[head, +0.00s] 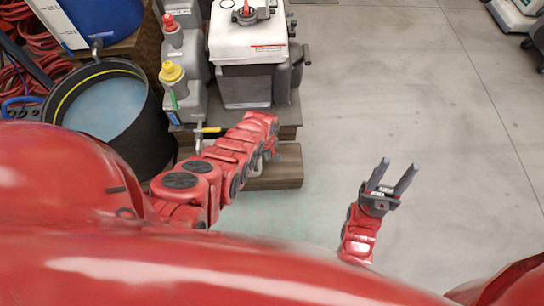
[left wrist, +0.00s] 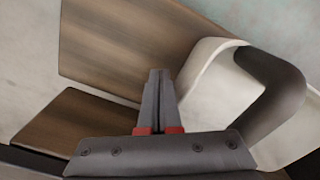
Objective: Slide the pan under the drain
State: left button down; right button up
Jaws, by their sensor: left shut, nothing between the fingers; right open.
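A cream, pan-like piece with a rounded dark grey rim or handle (left wrist: 280,95), probably the pan (left wrist: 208,85), shows on the right of the left wrist view, cut off by the edge. In the head view my left arm hides most of that spot. My left gripper (left wrist: 158,75) is shut and empty, beside the cream wall; I cannot tell if they touch. In the head view the left gripper (head: 272,156) is mostly hidden. A tap with a yellow handle (head: 207,130), likely the drain, sticks out below the grey machines. My right gripper (head: 391,176) is open and empty over the floor.
A wooden step (head: 280,178) lies below the stand, and wooden boards (left wrist: 125,50) fill the left wrist view's left side. A black tub of bluish liquid (head: 145,135) stands left. A white-topped machine (head: 248,45) stands behind.

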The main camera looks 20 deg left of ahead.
pick_arm(q)
jog(key=shift+s+a+f+p, duration=0.2)
jog(key=shift+s+a, duration=0.2)
jog(key=shift+a, duration=0.35)
jog(key=shift+s+a+f+p, duration=0.1)
jog(key=shift+s+a+p, duration=0.15)
jog(key=shift+s+a, duration=0.35)
jog(key=shift+s+a+f+p, duration=0.1)
jog(key=shift+s+a+p, duration=0.15)
jog(key=shift+a, duration=0.65)
jog(key=shift+w+d+r+p, duration=0.2)
jog(key=shift+d+r+p, duration=0.1)
jog(key=shift+r+p, duration=0.45)
notch_tip(320, 180, up, 8)
jog(key=w+d+p, duration=0.1)
jog(key=d+p, duration=0.1)
jog(key=p, duration=0.4)
jog(key=shift+w+d, duration=0.35)
jog(key=shift+d, duration=0.05)
